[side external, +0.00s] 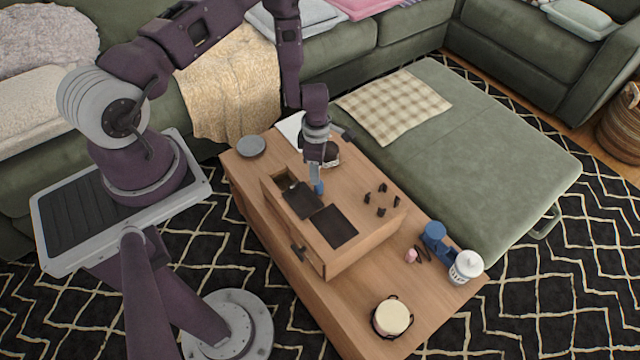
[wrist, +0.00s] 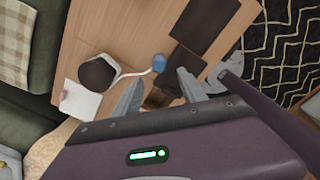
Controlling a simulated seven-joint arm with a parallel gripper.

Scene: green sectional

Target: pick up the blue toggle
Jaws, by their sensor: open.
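The blue toggle (side external: 319,188) is a small blue piece on top of the wooden box (side external: 365,250), close to a dark panel (side external: 302,200). In the wrist view the blue toggle (wrist: 159,63) lies just beyond the fingertips, at the end of a thin white strip. My gripper (side external: 315,178) is low over the box, right by the toggle. In the wrist view my gripper (wrist: 160,79) is open, with one finger on each side and nothing held. Whether a finger touches the toggle cannot be told.
A dark round object (wrist: 98,73) with a white rim sits close beside my gripper. Several small dark pieces (side external: 381,198) stand on the box. A grey disc (side external: 251,146), blue object (side external: 435,236), white jar (side external: 466,267) and cream round item (side external: 392,317) are on the table.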

